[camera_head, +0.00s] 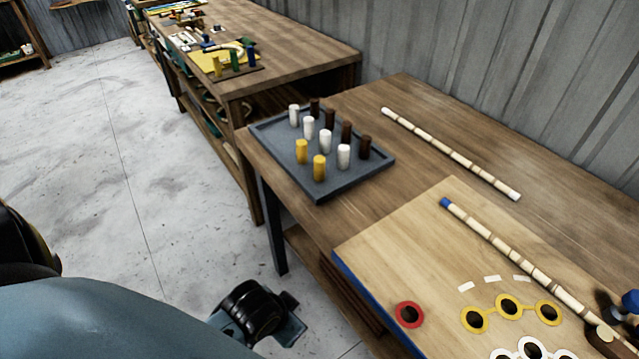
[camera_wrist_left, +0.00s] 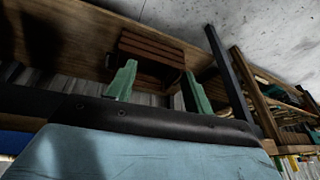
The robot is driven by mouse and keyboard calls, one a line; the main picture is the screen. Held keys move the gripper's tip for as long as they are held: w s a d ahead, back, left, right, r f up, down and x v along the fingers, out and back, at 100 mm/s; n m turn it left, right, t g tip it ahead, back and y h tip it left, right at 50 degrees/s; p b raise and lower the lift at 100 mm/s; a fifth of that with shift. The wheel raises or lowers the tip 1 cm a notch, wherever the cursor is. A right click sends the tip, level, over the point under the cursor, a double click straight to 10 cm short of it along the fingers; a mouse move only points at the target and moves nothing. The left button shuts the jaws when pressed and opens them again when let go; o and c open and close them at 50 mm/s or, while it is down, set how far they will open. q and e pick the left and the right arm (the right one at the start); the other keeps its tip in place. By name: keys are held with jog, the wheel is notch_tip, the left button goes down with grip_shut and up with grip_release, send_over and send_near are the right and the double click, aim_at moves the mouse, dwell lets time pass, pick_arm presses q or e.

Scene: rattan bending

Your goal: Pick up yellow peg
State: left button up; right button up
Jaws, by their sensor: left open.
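Two yellow pegs stand upright at the front of a dark grey tray (camera_head: 284,172) in the head view: one yellow peg (camera_head: 302,151) at the left and another yellow peg (camera_head: 319,168) nearer the front corner. White and dark brown pegs stand behind them. My left gripper (camera_wrist_left: 160,70) is open and empty in the left wrist view, its two green fingers apart beneath the table. In the head view, part of my left arm shows low beside the table, below the tray and apart from the pegs. The right gripper is not in view.
A wooden board (camera_head: 395,260) with red, yellow and white rings lies at the right. A banded rattan stick (camera_head: 520,258) rests over it; another rattan stick (camera_head: 450,152) lies behind. The table edge (camera_head: 290,222) stands between my left arm and the tray. A second table (camera_head: 290,50) is behind.

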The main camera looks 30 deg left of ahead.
pick_arm(q)
jog(key=w+r+m+t+y, duration=0.1)
jog(key=w+r+t, duration=0.5)
jog(key=w+r, duration=0.45)
jog(key=w+r+m+t, duration=0.2)
jog(key=w+r+t, duration=0.45)
jog(key=r, duration=0.75)
jog(key=w+d+r+m+t+h, duration=0.4)
jog(key=d+r+m+h, duration=0.4)
jog(key=r+m+h, duration=0.3)
jog(key=s+d+r+m+g+h, duration=0.25)
jog(key=d+m+g+h, duration=0.4)
jog(key=m, duration=0.35)
jog(key=m+g+y, duration=0.7)
jog(key=g+y, duration=0.3)
jog(key=y, duration=0.7)
send_near(319, 159)
jog(key=x, duration=0.4)
jog(key=shift+s+a+f+p, duration=0.2)
jog(key=shift+s+f+p, duration=0.1)
jog(key=shift+p, duration=0.1)
jog(key=x, duration=0.5)
jog(key=shift+w+d+r, duration=0.15)
jog(key=shift+w+d, duration=0.1)
jog(key=shift+w, duration=0.15)
jog(key=shift+w+a+f, duration=0.1)
jog(key=shift+w+f, duration=0.1)
jog(key=shift+f, duration=0.2)
